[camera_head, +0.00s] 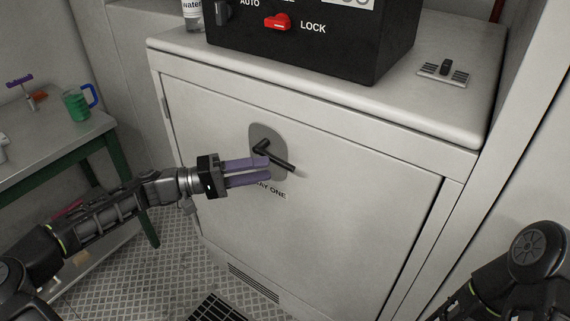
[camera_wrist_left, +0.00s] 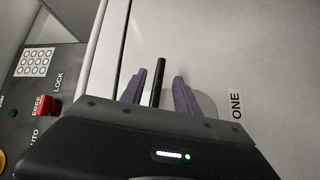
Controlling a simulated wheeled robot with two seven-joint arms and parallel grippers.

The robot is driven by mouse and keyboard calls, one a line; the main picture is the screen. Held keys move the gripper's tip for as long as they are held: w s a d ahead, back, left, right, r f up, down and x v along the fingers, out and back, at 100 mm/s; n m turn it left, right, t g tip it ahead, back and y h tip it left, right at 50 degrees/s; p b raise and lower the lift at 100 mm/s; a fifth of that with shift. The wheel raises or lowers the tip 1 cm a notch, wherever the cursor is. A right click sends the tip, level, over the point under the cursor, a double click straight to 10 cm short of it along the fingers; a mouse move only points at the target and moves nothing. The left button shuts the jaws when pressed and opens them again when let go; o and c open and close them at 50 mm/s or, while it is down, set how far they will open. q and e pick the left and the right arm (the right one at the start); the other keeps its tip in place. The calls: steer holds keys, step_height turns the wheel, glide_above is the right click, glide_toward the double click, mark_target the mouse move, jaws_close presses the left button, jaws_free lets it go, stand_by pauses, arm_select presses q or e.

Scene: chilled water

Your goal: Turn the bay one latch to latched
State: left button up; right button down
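The bay one latch (camera_head: 279,157) is a black lever on a grey rounded plate (camera_head: 262,133), set in the white cabinet door above the "BAY ONE" label. Its lever points right and slightly down in the head view, roughly along the door's top edge. My left gripper (camera_head: 268,170) has two purple fingers, held apart, at the latch. In the left wrist view the black lever (camera_wrist_left: 158,82) shows between the spread fingers (camera_wrist_left: 161,92), with gaps on both sides; contact is not visible. My right gripper is out of view; only part of my right arm shows at lower right.
A black control box (camera_head: 310,45) with a red knob (camera_head: 278,22) by "LOCK" stands on the cabinet top. A water bottle (camera_head: 193,14) is beside it. The door's right part is clear.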

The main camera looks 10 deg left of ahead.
mark_target(285, 162)
arm_select(q)
steer(key=p+x, duration=0.1)
steer(key=x, duration=0.5)
steer(key=shift+w+d, duration=0.1)
steer(key=shift+d, duration=0.15)
jaws_close()
stand_by(1.2)
